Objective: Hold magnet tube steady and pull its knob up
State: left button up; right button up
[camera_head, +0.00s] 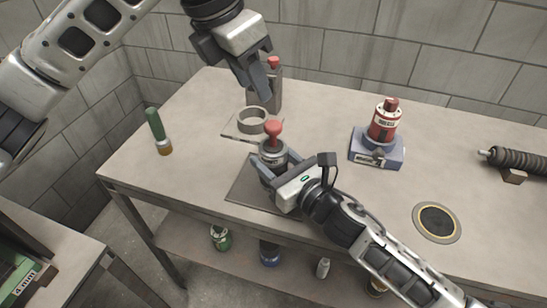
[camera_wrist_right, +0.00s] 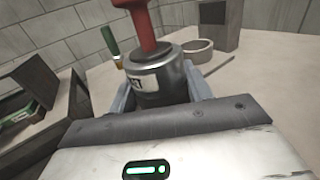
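The magnet tube (camera_head: 273,154) is a dark grey cylinder with a pale label, standing upright near the middle of the table. Its red knob (camera_head: 274,131) stands above its top on a red stem. In the right wrist view the tube (camera_wrist_right: 158,80) is between my fingers, with the red stem (camera_wrist_right: 145,28) rising out of the picture. My right gripper (camera_head: 274,163) is shut on the tube's sides. My left gripper (camera_head: 262,92) hangs above and behind the knob, apart from it and pointing down. Its fingers overlap in this view, so its opening is unclear.
A grey ring (camera_head: 252,120) and a grey block with a red top (camera_head: 268,88) stand behind the tube. A green-handled tool (camera_head: 158,131) is at left. A red cylinder on a blue-grey base (camera_head: 377,150), a round disc (camera_head: 437,222) and a dark coil (camera_head: 515,160) are at right.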

aim_at(273, 124)
pick_arm(q)
jog(key=shift+o, duration=1.1)
jog(key=w+d+r+m+g+y, duration=0.2)
jog(key=d+r+m+y, duration=0.1)
jog(key=m, duration=0.8)
jog(key=f, duration=1.2)
jog(key=shift+w+d, duration=0.15)
jog(key=shift+d, duration=0.05)
jog(key=shift+r, duration=0.1)
grip_shut()
jog(key=shift+r, duration=2.55)
